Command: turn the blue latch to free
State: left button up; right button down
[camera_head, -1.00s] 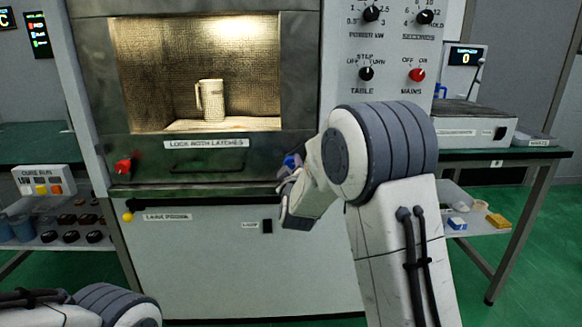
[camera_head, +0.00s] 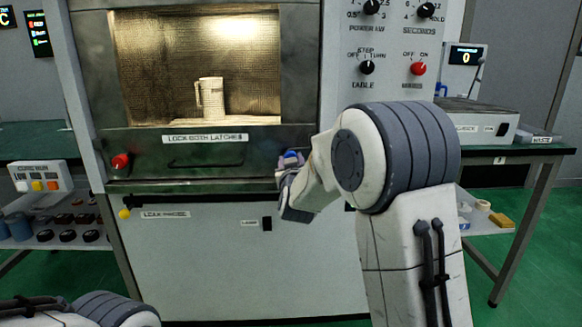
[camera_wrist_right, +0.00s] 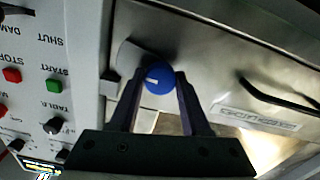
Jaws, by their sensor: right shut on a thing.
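The blue latch (camera_wrist_right: 159,79) is a round blue knob with a white mark, on the right side of the oven door's lower metal strip. In the right wrist view my right gripper (camera_wrist_right: 160,88) has a finger on each side of the knob and is shut on it. In the head view the latch (camera_head: 292,157) shows only partly, above my right gripper (camera_head: 284,178); the hand and wrist hide the rest. Of my left arm only links show at the bottom left; its gripper is out of frame.
A red latch (camera_head: 121,161) sits on the door's left side, with a dark handle (camera_head: 205,163) between. A mug (camera_head: 211,98) stands inside the lit oven. Control knobs (camera_head: 367,67) are on the panel above my right arm. A side table (camera_head: 545,153) stands at the right.

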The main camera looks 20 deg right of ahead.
jog(key=shift+a+f+m+b, duration=0.1)
jog(key=shift+m+b, duration=1.7)
jog(key=shift+m, duration=0.95)
jog(key=shift+f+m+b, duration=0.1)
jog(key=shift+m+b, duration=1.65)
jog(key=shift+m, duration=1)
jog(key=shift+r, duration=0.1)
jog(key=shift+c, duration=1.8)
grip_release()
jog(key=p+v, duration=0.1)
jog(key=v, duration=0.9)
jog(key=shift+s+p, duration=0.25)
jog(key=shift+p, duration=0.15)
